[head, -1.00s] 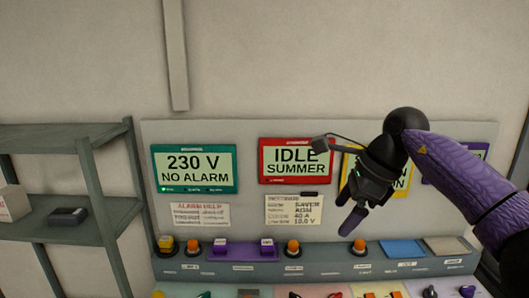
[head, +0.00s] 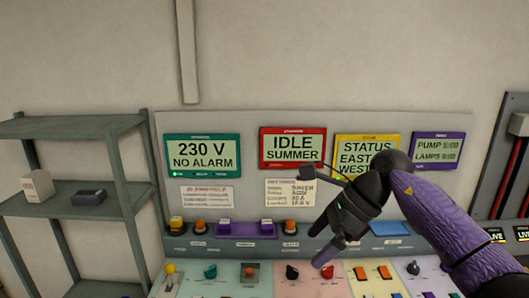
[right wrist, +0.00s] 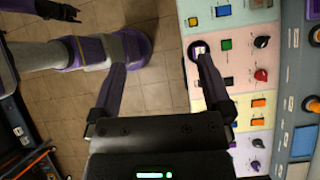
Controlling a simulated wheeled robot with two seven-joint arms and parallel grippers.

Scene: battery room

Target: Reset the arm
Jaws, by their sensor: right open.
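My right arm, in a purple sleeve, comes in from the right in the head view. Its dark gripper (head: 318,248) hangs in front of the control panel (head: 230,122), fingers pointing down and left, open. In the right wrist view the two fingers of this gripper (right wrist: 158,55) stand wide apart with nothing held. The right finger there overlaps the edge of the control desk (right wrist: 228,78); I cannot tell if it touches.
Green (head: 203,156), red (head: 292,147), yellow (head: 366,150) and purple (head: 438,150) screens line the panel. Below are knobs and switches, including a dark knob (head: 292,272). A shelf (head: 70,126) with a box (head: 37,186) stands left. Tiled floor (right wrist: 165,95) shows between the fingers.

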